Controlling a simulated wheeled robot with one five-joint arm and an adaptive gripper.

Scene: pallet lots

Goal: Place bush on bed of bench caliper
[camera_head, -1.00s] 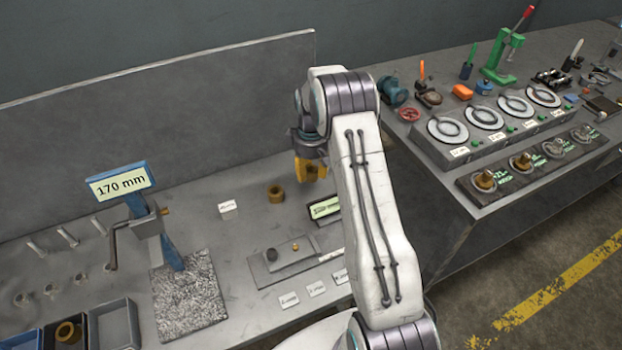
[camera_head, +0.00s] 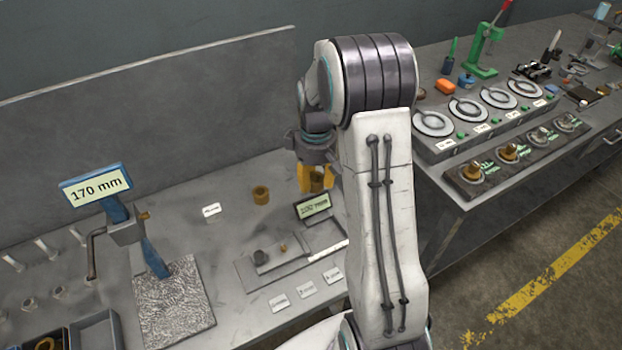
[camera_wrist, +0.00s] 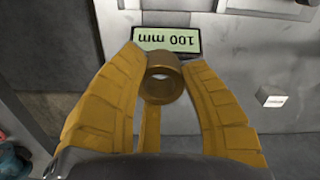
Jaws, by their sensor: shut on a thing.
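My gripper (camera_head: 314,182) is shut on a bronze bush (camera_head: 317,182) and holds it above the bench, close to the bench caliper's display. In the wrist view my gripper (camera_wrist: 163,75) has its yellow fingers around the ring-shaped bush (camera_wrist: 161,85), whose hole faces the camera. The bench caliper (camera_head: 300,258) is a low grey plate with a small dark cylinder and a small brass piece on it. Its display (camera_head: 313,205) reads 100 mm and shows upside down in the wrist view (camera_wrist: 166,40), just beyond the bush.
Another bronze bush (camera_head: 261,194) stands on the bench left of the display. White labels (camera_head: 305,290) lie in front of the caliper. A blue stand (camera_head: 97,187) reading 170 mm and a mottled plate (camera_head: 176,305) are at left.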

